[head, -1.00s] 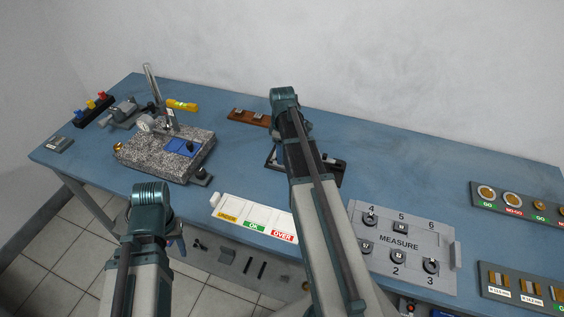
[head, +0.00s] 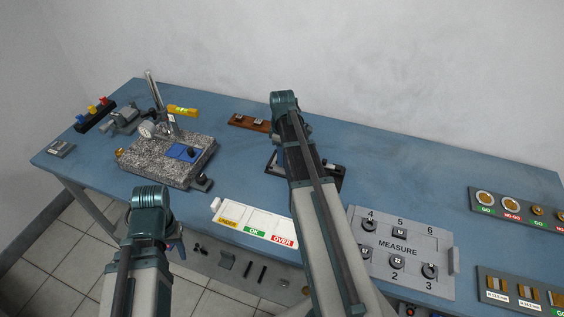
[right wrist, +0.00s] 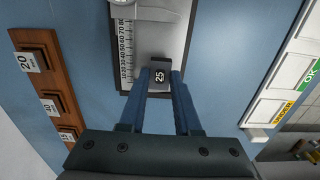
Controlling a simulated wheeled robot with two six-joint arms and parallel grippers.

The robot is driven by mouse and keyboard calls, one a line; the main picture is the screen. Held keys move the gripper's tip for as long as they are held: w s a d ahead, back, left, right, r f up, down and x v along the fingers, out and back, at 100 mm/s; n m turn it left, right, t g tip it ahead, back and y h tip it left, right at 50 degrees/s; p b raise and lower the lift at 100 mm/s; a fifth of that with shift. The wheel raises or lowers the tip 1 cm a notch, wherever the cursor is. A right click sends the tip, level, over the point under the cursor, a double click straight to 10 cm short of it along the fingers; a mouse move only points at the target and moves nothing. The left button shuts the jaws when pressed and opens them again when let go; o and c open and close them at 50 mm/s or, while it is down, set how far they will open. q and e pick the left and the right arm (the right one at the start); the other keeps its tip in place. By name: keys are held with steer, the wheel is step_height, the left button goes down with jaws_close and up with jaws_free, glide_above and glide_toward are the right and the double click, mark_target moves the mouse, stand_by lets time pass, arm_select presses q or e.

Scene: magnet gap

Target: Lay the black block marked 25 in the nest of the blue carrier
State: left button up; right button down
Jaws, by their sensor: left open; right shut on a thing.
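The black block marked 25 (right wrist: 160,77) is between the blue fingertips of my right gripper (right wrist: 162,85), which is shut on it. In the right wrist view it is in front of a grey plate with a ruler scale; I cannot tell whether it touches the plate. In the head view my right arm hides this gripper and the block. The blue carrier (head: 180,152) lies on the speckled granite plate at the left, with a small dark spot on its right part. My left gripper (head: 177,250) is open, low in front of the bench edge, partly hidden by its arm.
A brown rack (right wrist: 43,80) holds several marked blocks. A white sorting tray (head: 235,219) lies at the front edge. The grey MEASURE board (head: 400,262) is right of my right arm.

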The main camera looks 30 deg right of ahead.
steer(key=shift+r+p, duration=1.65)
steer(key=shift+r, duration=0.3)
steer(key=shift+f, duration=0.1)
